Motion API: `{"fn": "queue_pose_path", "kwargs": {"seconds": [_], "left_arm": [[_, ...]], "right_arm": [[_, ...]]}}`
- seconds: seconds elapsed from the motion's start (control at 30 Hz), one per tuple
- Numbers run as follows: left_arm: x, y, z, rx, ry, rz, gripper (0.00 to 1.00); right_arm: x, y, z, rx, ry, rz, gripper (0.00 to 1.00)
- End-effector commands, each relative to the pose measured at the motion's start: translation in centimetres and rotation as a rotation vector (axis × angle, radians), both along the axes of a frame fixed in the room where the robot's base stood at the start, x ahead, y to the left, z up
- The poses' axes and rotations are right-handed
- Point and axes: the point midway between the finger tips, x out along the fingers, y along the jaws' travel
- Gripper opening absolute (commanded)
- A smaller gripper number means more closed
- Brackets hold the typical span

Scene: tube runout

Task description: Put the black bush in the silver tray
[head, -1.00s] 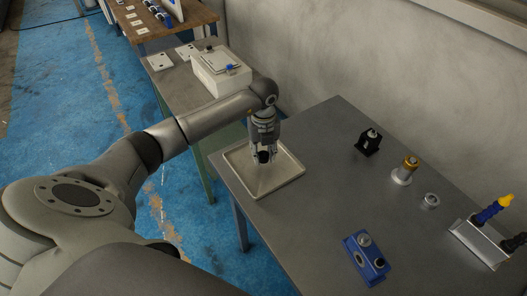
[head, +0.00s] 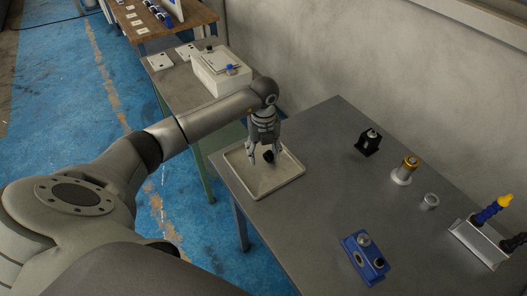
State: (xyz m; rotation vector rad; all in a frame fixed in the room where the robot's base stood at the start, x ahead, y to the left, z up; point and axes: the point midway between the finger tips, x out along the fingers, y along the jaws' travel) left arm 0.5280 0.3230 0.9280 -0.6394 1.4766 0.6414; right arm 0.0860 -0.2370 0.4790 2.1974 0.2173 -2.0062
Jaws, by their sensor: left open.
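The silver tray (head: 262,190) is a shallow square tray at the left end of the grey table. My left gripper (head: 264,162) is over the back part of the tray, pointing down, with its fingers spread open. The black bush (head: 268,156) shows as a small dark piece between and just behind the fingers, within the tray's outline. I cannot tell whether it touches the tray floor or a finger. My right gripper is not in view.
On the table (head: 315,216) to the right stand a black block (head: 368,143), a brass-topped part on a white base (head: 404,171), a silver ring (head: 429,201), a blue fixture (head: 365,259) and a metal holder with flexible hoses (head: 482,240). The table's middle is clear.

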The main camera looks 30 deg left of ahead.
Motion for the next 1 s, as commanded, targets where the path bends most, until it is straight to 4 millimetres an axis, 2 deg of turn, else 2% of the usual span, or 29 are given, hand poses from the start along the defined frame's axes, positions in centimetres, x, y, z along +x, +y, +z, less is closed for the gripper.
{"fn": "queue_pose_path", "kwargs": {"seconds": [0.6,1.0], "left_arm": [[0.1,0.0,6.4,0.001,-0.002,0.001,0.55],[0.0,0.0,6.7,0.001,-0.001,0.000,0.55]], "right_arm": [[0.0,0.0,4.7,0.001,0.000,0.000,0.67],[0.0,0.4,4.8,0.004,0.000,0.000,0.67]]}}
